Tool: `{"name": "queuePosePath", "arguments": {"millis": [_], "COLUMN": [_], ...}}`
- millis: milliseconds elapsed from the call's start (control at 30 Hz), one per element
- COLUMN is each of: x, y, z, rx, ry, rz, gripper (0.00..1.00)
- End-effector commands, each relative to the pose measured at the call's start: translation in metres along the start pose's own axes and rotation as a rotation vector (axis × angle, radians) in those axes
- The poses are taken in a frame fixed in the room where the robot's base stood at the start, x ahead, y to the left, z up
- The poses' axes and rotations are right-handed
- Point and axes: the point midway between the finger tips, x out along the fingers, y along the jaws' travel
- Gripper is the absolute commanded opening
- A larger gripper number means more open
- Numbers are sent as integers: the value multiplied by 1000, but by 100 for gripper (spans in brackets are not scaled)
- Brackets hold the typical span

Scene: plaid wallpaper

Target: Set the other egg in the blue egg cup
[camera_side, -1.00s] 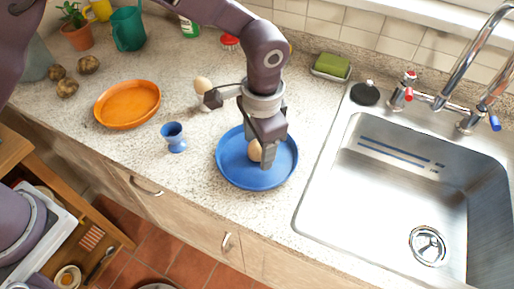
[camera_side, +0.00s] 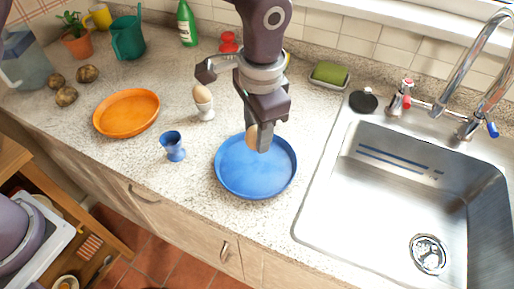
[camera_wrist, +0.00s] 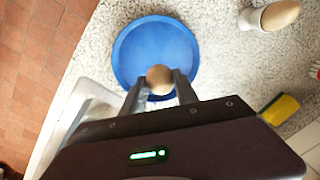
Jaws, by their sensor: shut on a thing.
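My gripper (camera_side: 258,140) is shut on a brown egg (camera_side: 251,136) and holds it above the blue plate (camera_side: 256,188). In the wrist view the egg (camera_wrist: 160,78) sits between my two fingertips (camera_wrist: 158,82), with the blue plate (camera_wrist: 158,38) behind it. The blue egg cup (camera_side: 172,146) stands upright and empty on the counter, left of the plate. Another egg (camera_side: 202,93) sits in a white egg cup (camera_side: 205,112) behind and to the left of the plate. The blue egg cup is not in the wrist view.
An orange plate (camera_side: 126,112) lies left of the blue egg cup, with several potatoes (camera_side: 66,96) beyond it. The sink (camera_side: 400,200) is at the right. A sponge (camera_side: 330,72) and a green bottle (camera_side: 187,24) stand at the back.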

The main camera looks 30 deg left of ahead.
Motion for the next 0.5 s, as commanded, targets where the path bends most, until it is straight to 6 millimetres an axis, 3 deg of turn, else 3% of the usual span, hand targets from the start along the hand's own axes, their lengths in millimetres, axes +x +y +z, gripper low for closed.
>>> {"name": "queuePosePath", "arguments": {"millis": [100,267,500], "x": [-23,-43,-67], "y": [-2,-13,-48], "z": [0,13,57], "rx": [-1,-2,-5], "ry": [2,0,0], "rz": [0,0,0], "gripper": [22,22,22]}}
